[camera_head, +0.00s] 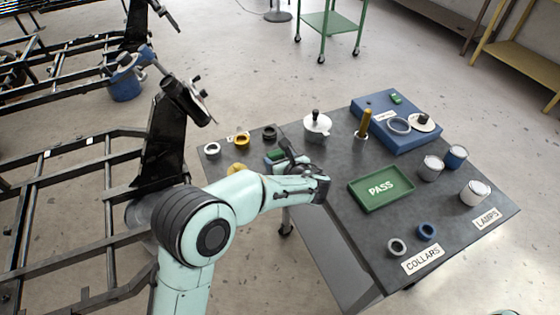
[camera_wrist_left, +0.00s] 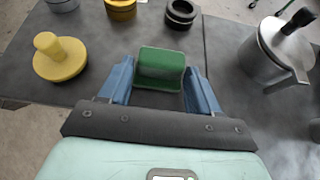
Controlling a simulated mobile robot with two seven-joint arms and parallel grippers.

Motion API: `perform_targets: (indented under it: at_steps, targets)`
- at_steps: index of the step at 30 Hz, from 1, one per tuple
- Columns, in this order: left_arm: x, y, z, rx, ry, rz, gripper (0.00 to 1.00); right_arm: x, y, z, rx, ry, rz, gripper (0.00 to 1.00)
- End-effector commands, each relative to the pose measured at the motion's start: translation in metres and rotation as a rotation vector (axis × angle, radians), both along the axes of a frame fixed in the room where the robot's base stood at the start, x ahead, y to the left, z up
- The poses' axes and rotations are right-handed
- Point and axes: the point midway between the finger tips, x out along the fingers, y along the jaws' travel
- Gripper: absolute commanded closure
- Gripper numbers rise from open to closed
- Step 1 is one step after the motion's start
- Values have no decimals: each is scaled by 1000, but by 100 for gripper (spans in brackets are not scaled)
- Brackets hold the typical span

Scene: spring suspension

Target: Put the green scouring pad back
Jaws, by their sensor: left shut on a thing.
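The green scouring pad (camera_wrist_left: 160,66) is a small green block between the two blue fingers of my left gripper (camera_wrist_left: 160,88) in the left wrist view. The fingers are shut on its sides. In the head view my left gripper (camera_head: 281,156) is over the left part of the dark table, and the pad (camera_head: 274,154) shows only partly behind my wrist. I cannot tell whether the pad touches the table.
A yellow knobbed piece (camera_wrist_left: 60,57) and several rings lie close to the left gripper. A lidded metal pot (camera_head: 317,126) stands to its right. Farther right are a green PASS tray (camera_head: 367,205), a blue box (camera_head: 408,135) and several white-topped lamps. The grey table (camera_head: 335,215) has clear room between them.

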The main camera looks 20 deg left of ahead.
Motion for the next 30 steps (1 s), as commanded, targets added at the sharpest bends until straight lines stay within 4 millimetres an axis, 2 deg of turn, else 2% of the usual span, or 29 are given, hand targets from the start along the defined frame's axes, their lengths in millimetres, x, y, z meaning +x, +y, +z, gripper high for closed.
perform_targets:
  at_steps: [3, 4, 6, 17, 30]
  targets:
    - [0, 0, 0, -1, 2, 0, 72, 0, 0, 1, 0, 0, 0, 22]
    - [0, 0, -1, -1, 3, 0, 28, 0, 0, 1, 0, 0, 0, 22]
    - [0, 0, 0, -1, 3, 0, 12, 0, 0, 1, 0, 0, 0, 22]
    - [-3, -4, 3, -2, 2, -1, 12, -1, 0, 2, 1, 2, 1, 22]
    - [-51, -60, 45, -2, 1, -4, 12, -8, 2, 14, 7, 24, 8, 22]
